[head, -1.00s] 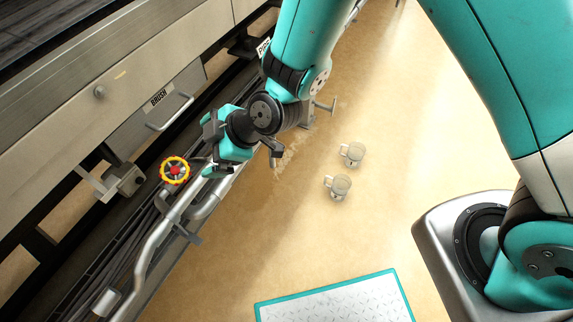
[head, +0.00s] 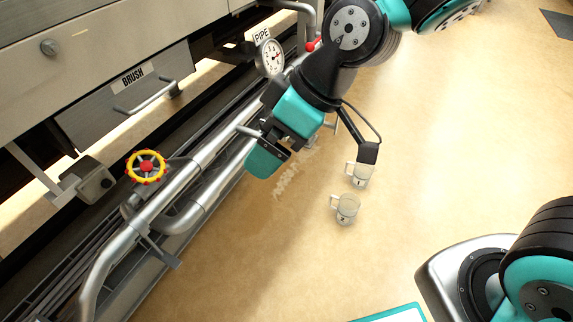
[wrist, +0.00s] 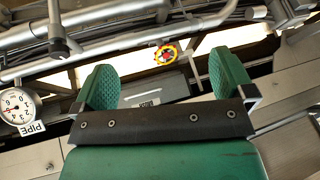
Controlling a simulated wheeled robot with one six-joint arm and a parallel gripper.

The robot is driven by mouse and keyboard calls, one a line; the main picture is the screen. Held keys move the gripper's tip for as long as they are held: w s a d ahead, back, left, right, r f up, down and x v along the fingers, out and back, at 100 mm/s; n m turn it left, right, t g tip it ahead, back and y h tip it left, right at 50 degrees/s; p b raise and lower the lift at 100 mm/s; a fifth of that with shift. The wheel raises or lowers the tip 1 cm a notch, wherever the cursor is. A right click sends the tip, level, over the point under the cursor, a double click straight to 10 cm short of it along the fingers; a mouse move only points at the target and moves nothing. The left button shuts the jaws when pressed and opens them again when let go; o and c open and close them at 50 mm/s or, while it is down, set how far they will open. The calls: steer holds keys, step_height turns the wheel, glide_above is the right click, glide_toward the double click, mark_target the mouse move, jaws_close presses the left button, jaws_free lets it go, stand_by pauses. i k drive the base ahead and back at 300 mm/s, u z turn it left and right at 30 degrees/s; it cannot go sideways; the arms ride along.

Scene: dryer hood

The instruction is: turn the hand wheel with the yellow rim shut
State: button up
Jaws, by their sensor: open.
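The hand wheel (head: 146,167) has a yellow rim with red marks and a red hub. It sits at the left of the head view, by the steel pipes. In the wrist view the wheel (wrist: 166,54) shows small, beyond the gap between my fingertips. My gripper (head: 258,148) is to the right of the wheel in the head view, over the pipes and clear of the wheel. In the wrist view my gripper (wrist: 166,82) is open, with its two green pads wide apart and nothing between them.
Steel pipes (head: 205,157) run beside the wheel. A gauge (head: 271,58) with a PIPE label is up the pipe line. A BRUSH drawer (head: 132,76) with a bar handle is above the wheel. Two glass mugs, one here (head: 346,208), stand on the mostly clear floor.

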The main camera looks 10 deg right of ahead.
mark_target(146, 167)
steer(key=u, duration=1.05)
